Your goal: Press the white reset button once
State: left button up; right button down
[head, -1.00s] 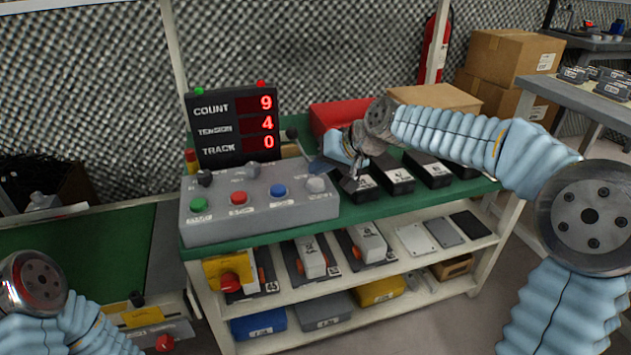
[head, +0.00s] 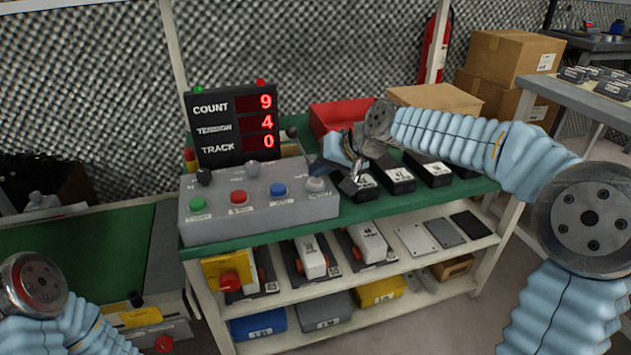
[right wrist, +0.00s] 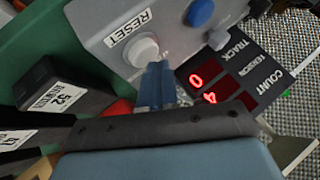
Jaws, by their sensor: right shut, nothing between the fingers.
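The white reset button (head: 316,184) sits at the right end of the grey control box (head: 240,231). In the right wrist view the white button (right wrist: 142,50) shows beside its RESET label. My right gripper (head: 319,166) is shut and empty, just above and behind the button. In the right wrist view its closed blue fingertips (right wrist: 157,72) are right beside the button's edge; I cannot tell whether they touch it. My left arm shows at the lower left, but its gripper is out of view.
Green (head: 198,203), red (head: 238,198) and blue (head: 278,189) buttons share the box. A display (head: 233,124) behind reads count 9, tension 4, track 0. Black boxes (head: 397,182) and a red bin (head: 335,117) stand to the right on the green bench top.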

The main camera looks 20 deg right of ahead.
aim_at(320, 182)
jog(key=shift+f+b, duration=0.45)
jog(key=shift+f, duration=0.1)
dwell(0.4)
dwell(0.4)
jog(key=shift+r+p, duration=0.75)
jog(key=shift+r, duration=0.2)
jog(key=shift+r, duration=0.1)
notch_tip(320, 182, up, 5)
jog(key=p, duration=0.4)
